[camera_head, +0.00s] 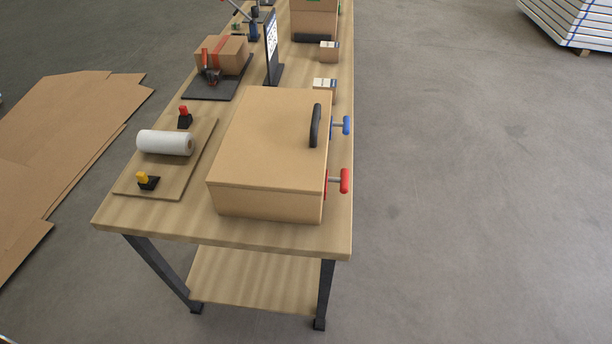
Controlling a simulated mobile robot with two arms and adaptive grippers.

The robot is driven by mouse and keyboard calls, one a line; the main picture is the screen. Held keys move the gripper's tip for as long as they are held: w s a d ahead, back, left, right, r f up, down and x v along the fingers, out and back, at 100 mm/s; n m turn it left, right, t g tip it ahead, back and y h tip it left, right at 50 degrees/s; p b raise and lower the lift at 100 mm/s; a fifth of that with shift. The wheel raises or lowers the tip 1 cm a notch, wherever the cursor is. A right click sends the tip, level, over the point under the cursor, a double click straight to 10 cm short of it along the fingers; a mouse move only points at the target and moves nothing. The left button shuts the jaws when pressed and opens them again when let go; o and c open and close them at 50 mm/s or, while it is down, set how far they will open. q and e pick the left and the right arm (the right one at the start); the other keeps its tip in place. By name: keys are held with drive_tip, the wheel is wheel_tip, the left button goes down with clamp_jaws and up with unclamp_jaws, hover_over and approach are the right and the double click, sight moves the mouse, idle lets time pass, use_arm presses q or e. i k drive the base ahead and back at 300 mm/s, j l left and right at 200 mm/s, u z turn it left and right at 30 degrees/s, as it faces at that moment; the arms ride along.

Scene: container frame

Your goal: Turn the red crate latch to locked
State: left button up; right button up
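The crate (267,137) is a tan box with a closed lid, standing on the wooden table. A black handle (315,126) is on the right part of its lid. The red crate latch (344,181) is a red T-shaped knob on a short stem, on the crate's right side near the front corner. A blue latch (346,125) of like shape sits farther back on the same side. The red latch's locked or unlocked marking cannot be read. Neither of my grippers is in view.
The table (290,239) has a wooden top and a lower shelf. Left of the crate, a white roll (165,143) lies on a board between a red-topped and a yellow-topped piece. A taped carton (222,54) stands behind. Floor right of the table is clear.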

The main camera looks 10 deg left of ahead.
sight(343, 180)
drive_tip(key=i+l+u, duration=0.15)
drive_tip(key=l+u, duration=0.25)
drive_tip(key=i+l+u, duration=0.1)
drive_tip(key=l+u, duration=0.75)
drive_tip(key=i+l, duration=0.05)
drive_tip(key=l, duration=0.05)
